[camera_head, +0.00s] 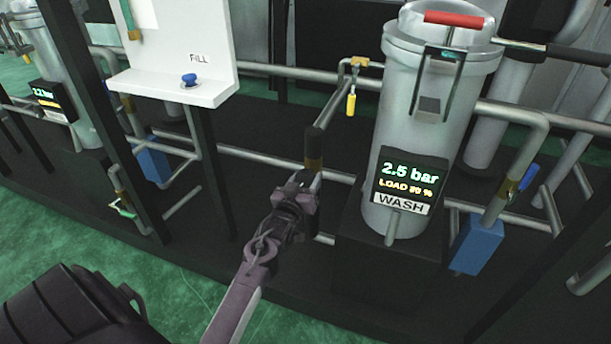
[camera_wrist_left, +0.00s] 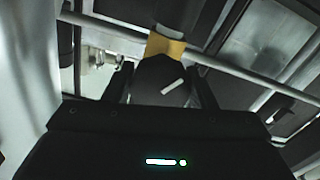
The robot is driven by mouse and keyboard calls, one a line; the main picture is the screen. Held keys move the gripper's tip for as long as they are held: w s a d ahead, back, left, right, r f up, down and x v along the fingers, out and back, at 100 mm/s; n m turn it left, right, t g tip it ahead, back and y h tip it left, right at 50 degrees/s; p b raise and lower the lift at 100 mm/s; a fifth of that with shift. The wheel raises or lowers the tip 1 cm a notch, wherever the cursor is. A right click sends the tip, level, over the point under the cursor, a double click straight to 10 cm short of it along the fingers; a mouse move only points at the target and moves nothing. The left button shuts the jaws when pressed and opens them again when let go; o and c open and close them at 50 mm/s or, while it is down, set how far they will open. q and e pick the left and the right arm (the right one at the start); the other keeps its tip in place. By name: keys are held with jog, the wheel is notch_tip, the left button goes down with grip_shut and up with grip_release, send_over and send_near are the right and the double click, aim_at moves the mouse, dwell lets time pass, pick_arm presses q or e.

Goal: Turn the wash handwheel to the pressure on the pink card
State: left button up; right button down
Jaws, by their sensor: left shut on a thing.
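My left gripper (camera_head: 310,178) reaches in from below at the pipe left of the wash vessel (camera_head: 430,110). In the left wrist view the left gripper (camera_wrist_left: 163,92) is shut on a dark round handwheel (camera_wrist_left: 160,78) with a white mark on its face. A brass collar (camera_wrist_left: 166,46) sits right behind the handwheel. In the head view the gripper mostly hides the wheel. The wash display (camera_head: 410,180) reads 2.5 bar, with a small LOAD line and a WASH label (camera_head: 401,203) below. I see no pink card. My right gripper is out of view.
A white FILL panel (camera_head: 215,92) with a blue knob (camera_head: 189,79) stands at the left. A yellow-handled valve (camera_head: 351,101) hangs above my gripper. Pipes run on both sides of the vessel. A blue box (camera_head: 477,245) is at the right. Green floor shows lower left.

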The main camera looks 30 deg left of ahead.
pick_arm(q)
jog(key=n+p, duration=0.4)
jog(key=n, duration=0.1)
jog(key=shift+r+n, duration=0.2)
jog(key=shift+n, duration=0.1)
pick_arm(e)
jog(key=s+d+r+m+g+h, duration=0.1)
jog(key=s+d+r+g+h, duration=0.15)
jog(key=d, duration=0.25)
pick_arm(q)
jog(key=n+p, duration=0.3)
jog(key=n, duration=0.4)
jog(key=shift+d, duration=0.1)
jog(key=shift+f+n+p, duration=0.1)
jog(key=shift+n+p, duration=0.35)
jog(key=shift+n, duration=0.05)
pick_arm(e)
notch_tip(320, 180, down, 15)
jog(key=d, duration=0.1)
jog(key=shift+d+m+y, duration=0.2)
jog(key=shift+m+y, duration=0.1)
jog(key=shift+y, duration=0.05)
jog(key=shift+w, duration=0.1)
pick_arm(q)
jog(key=o, duration=1)
jog(key=shift+s, duration=0.1)
